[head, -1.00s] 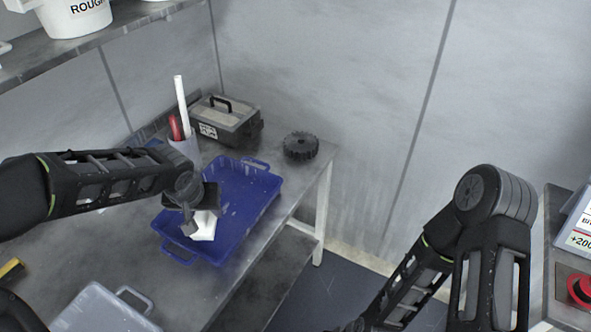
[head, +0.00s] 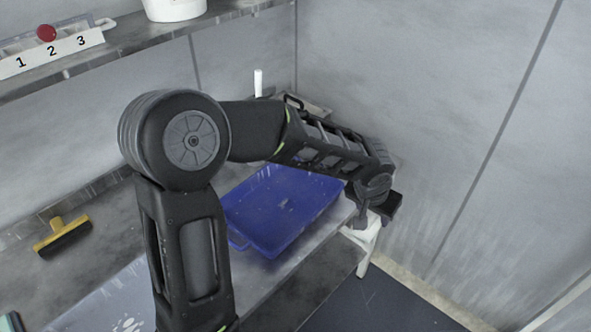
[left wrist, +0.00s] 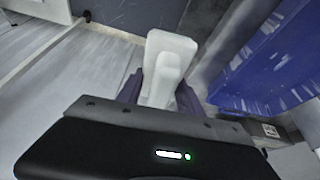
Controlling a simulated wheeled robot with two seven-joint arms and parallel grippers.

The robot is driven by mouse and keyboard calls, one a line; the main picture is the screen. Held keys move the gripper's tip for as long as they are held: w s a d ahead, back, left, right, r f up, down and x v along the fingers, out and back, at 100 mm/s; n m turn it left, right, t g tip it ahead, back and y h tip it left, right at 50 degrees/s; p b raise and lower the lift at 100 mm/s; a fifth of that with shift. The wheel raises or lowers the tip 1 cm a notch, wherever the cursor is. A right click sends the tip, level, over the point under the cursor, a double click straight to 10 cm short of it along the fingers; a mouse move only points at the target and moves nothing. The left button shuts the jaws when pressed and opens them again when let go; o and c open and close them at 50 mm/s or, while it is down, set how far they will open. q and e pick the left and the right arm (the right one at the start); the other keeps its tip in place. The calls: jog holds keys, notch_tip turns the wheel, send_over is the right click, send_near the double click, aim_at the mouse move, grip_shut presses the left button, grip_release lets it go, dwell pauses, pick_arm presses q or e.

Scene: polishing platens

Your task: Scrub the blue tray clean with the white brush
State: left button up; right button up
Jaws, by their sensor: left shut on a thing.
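The blue tray (head: 265,222) lies on the metal table, partly hidden behind my left forearm. A few pale specks show on its floor. My left gripper (head: 368,212) is past the tray's right side, near the table's corner. It is shut on the white brush (head: 366,233), which shows mostly hidden below the gripper. In the left wrist view the white brush (left wrist: 168,62) stands between the fingers, apart from the blue tray (left wrist: 262,62), whose wall has pale streaks. My right gripper is not in view.
A yellow-handled brush (head: 62,236) lies at the left of the table. A toolbox (head: 305,107) is partly hidden behind my forearm. A shelf (head: 130,38) holds a white bucket (head: 175,8) and a numbered holder (head: 52,55). Floor lies beyond the table's edge.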

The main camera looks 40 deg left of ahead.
pick_arm(q)
jog(key=a+n+g+y, duration=0.1)
jog(key=a+n, duration=0.7)
jog(key=a, duration=1.6)
jog(key=shift+s+a+r+y+b, duration=0.15)
jog(key=shift+s+r+y+b, duration=0.25)
jog(key=shift+y, duration=0.5)
jog(key=shift+f, duration=0.15)
